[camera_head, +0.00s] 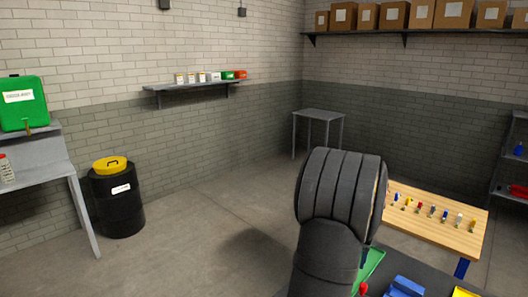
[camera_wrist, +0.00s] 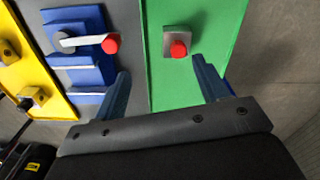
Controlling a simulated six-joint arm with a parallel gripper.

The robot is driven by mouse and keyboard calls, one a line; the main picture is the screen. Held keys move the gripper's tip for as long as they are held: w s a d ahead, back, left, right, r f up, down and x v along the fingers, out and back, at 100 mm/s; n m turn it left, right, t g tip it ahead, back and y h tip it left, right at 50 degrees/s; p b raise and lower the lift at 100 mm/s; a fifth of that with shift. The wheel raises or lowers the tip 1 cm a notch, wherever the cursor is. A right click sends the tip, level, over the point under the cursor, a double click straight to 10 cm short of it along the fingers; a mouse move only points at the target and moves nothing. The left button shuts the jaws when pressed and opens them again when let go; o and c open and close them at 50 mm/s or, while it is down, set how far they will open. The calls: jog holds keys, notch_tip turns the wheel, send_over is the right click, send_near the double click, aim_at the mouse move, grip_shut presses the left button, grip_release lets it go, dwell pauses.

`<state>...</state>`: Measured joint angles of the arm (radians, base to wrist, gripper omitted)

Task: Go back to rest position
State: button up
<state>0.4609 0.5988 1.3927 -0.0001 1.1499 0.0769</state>
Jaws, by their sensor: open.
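My gripper (camera_wrist: 162,72) is open and empty in the wrist view, its two blue fingers spread apart. The fingers point toward a green panel (camera_wrist: 215,20) that carries a red knob (camera_wrist: 179,49) on a grey block. To its left is a blue unit (camera_wrist: 84,27) with a pale lever ending in a red ball (camera_wrist: 111,43). A yellow panel (camera_wrist: 22,62) lies farther left. In the head view my dark arm fills the centre-right and hides the gripper; the green panel (camera_head: 374,262), the blue unit (camera_head: 404,287) and the yellow panel (camera_head: 465,292) show only partly at the bottom.
A wooden table (camera_head: 470,214) with several small coloured items stands right of my arm. A grey table (camera_head: 320,114) stands behind. A black bin with a yellow lid (camera_head: 117,205) and a table with a green container (camera_head: 22,105) are at left. The left floor is clear.

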jog(key=shift+s+d+r, duration=0.1)
jog(key=shift+s+d, duration=0.3)
jog(key=shift+d, duration=0.3)
jog(key=shift+s+d+r, duration=0.1)
jog(key=shift+s+d, duration=0.25)
jog(key=shift+d, duration=0.35)
